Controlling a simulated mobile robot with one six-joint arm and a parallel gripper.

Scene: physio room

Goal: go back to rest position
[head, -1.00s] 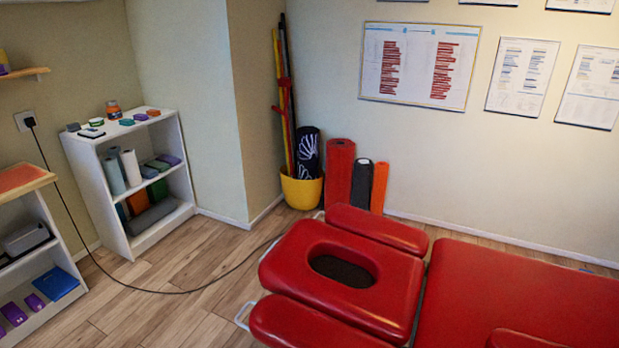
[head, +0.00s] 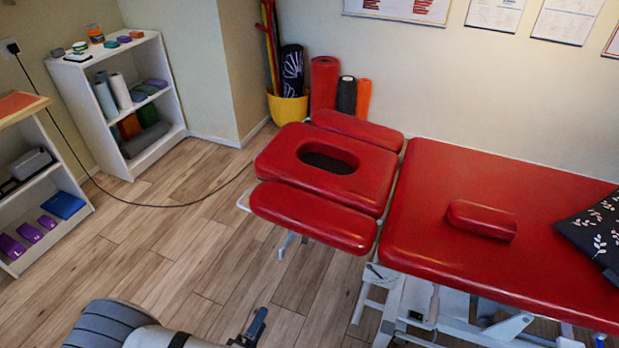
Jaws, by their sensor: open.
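My gripper (head: 255,328) shows at the bottom edge of the head view, small, dark and partly cut off by the frame. It is open, and I see nothing between its fingers. It is over the wooden floor, left of the red treatment table's metal legs and apart from the table. My grey and white arm links lie to its left, also cut off by the bottom edge.
A red treatment table (head: 430,225) with a face hole fills the right side, bearing a small red bolster (head: 481,219) and a dark leaf-patterned pillow (head: 597,232). White shelves (head: 150,100) stand at left. A cable crosses the floor (head: 165,235), which is otherwise clear.

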